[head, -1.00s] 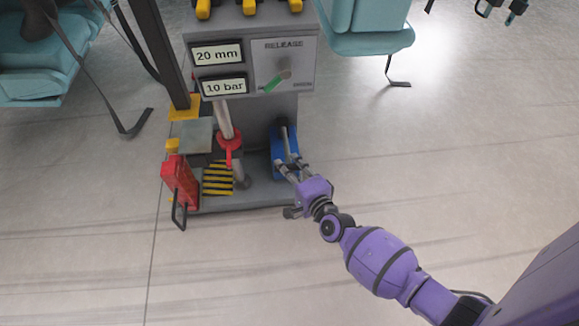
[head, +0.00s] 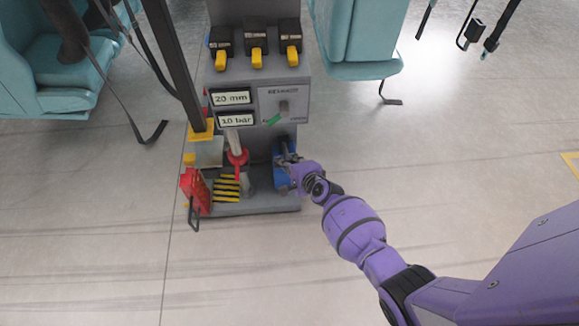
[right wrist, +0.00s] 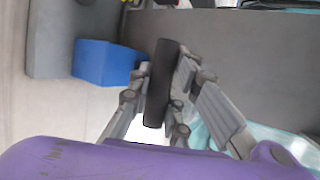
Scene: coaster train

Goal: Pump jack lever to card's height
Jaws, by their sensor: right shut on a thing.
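The grey jack stand (head: 262,190) has two plates, one reading 20 mm (head: 231,98) and one reading 10 bar (head: 236,119). A blue pump unit (head: 281,178) stands at the right of its base. My right gripper (head: 291,163) is at the top of this unit. In the right wrist view its fingers (right wrist: 166,92) are shut on the dark lever grip (right wrist: 161,80), one on each side. The blue unit also shows there (right wrist: 104,62). In the head view the lever is mostly hidden behind the gripper. My left gripper is not in view.
A panel with a green-tipped release handle (head: 275,119) is right of the plates. Yellow-tipped switches (head: 257,56) sit above. A red ringed rod (head: 237,158) and a red box (head: 194,190) are at the left. Teal seats (head: 358,45) flank the stand. The floor at the right is clear.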

